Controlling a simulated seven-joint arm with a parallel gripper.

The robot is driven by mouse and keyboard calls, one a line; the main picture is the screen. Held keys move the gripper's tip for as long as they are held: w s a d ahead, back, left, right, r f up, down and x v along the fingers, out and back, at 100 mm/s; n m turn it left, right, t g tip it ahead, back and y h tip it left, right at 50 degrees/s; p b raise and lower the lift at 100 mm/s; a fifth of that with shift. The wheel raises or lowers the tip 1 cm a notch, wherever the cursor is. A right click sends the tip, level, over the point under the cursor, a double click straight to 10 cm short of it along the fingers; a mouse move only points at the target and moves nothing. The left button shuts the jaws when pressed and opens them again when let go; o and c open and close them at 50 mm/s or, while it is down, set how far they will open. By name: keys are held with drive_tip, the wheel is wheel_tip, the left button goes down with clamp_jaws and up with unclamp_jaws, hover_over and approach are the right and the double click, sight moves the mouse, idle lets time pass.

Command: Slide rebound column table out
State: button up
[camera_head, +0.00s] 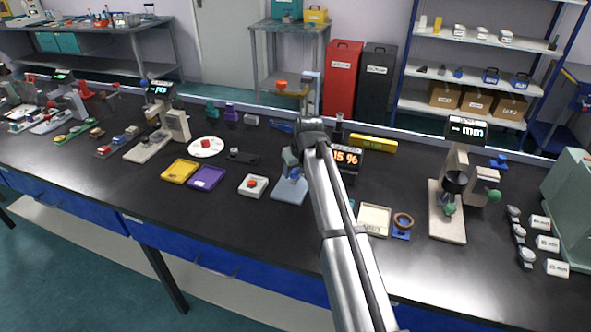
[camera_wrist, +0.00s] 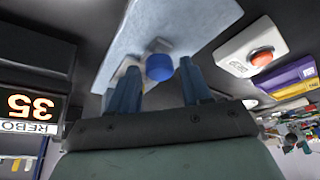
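The rebound tester stands mid-bench, with a pale blue base plate (camera_head: 288,192), a tall column (camera_head: 307,92) and an orange knob (camera_head: 281,84) on an arm at its top. A lit percent display (camera_head: 347,157) is to its right, partly hidden by my arm. A blue knob (camera_wrist: 160,67) on a pale mount sits at the plate (camera_wrist: 165,22) in the wrist view. My gripper (camera_wrist: 160,78) is open, with one blue-grey finger to each side of the blue knob. I cannot tell whether either finger touches it. My gripper and forearm hide part of the tester in the head view.
A white tray with a red button (camera_head: 253,186) lies left of the plate, beside purple (camera_head: 206,178) and yellow (camera_head: 180,171) trays. A cream tray (camera_head: 374,219) and a ring on a blue stand (camera_head: 402,222) lie to the right. The bench front before the plate is clear.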

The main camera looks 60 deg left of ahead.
clamp_jaws()
drive_tip(key=shift+s, duration=0.1)
idle(0.3)
drive_tip(key=s+d, duration=0.8)
drive_tip(key=shift+d, duration=0.1)
drive_tip(key=shift+c, duration=0.2)
unclamp_jaws()
drive_tip(key=shift+o, duration=1.4)
drive_tip(key=v, duration=1.3)
drive_tip(key=shift+d+r, duration=0.15)
drive_tip(key=shift+r, duration=0.2)
drive_tip(key=shift+w, duration=0.1)
